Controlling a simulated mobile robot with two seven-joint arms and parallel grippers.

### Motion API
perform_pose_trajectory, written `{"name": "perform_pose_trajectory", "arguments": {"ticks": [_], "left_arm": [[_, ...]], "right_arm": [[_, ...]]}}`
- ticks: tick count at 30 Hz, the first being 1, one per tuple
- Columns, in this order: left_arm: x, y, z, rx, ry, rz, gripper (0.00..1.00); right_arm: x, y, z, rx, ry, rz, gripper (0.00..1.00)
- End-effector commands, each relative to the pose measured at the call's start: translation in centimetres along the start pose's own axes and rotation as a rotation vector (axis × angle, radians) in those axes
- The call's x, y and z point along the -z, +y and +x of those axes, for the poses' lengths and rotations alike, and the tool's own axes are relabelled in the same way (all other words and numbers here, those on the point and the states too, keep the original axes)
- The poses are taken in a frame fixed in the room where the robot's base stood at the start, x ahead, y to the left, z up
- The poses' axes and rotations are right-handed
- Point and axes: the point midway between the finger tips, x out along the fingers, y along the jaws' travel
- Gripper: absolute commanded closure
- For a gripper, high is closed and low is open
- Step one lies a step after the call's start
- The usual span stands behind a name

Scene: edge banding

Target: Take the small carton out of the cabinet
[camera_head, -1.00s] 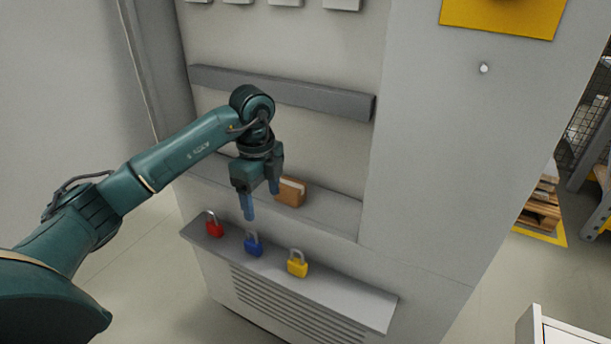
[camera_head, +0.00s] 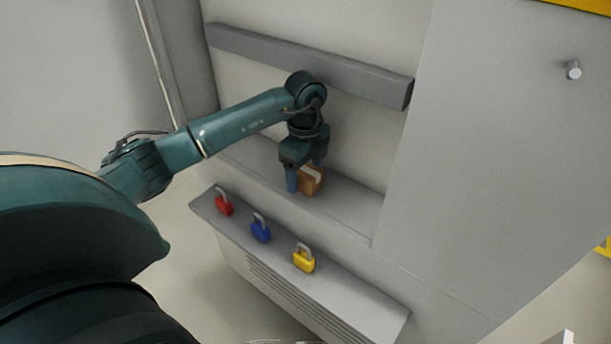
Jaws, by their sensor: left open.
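The small brown carton (camera_head: 312,181) with a pale strip on top sits on the inner ledge of the grey cabinet (camera_head: 461,165). My left gripper (camera_head: 306,180) points down at the carton with its fingers apart. One blue fingertip is in front of the carton's left side and the other is behind it or beside its top. I cannot tell whether the fingers touch it. The gripper hides part of the carton. My right gripper is not in view.
A red padlock (camera_head: 224,206), a blue padlock (camera_head: 261,232) and a yellow padlock (camera_head: 304,261) stand on the lower front shelf (camera_head: 345,289). A grey horizontal bar (camera_head: 330,72) crosses the cabinet above the gripper. The ledge right of the carton is clear.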

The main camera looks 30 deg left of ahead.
Motion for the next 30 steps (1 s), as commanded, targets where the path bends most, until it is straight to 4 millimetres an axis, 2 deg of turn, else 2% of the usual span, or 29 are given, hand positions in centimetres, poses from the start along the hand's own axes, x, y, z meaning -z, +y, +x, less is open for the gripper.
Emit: {"name": "perform_pose_trajectory", "arguments": {"ticks": [3,9,27,30], "left_arm": [[-0.01,0.03,0.67,0.000,-0.001,0.000,0.29],[-0.02,0.01,0.67,0.001,-0.001,0.000,0.29],[-0.03,0.01,0.62,0.001,-0.001,-0.001,0.78],[-0.03,0.00,0.60,0.001,-0.001,-0.001,0.78]], "right_arm": [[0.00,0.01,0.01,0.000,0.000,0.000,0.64],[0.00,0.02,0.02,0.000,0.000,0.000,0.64],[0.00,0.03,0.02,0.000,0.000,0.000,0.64],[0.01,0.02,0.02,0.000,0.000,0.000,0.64]]}}
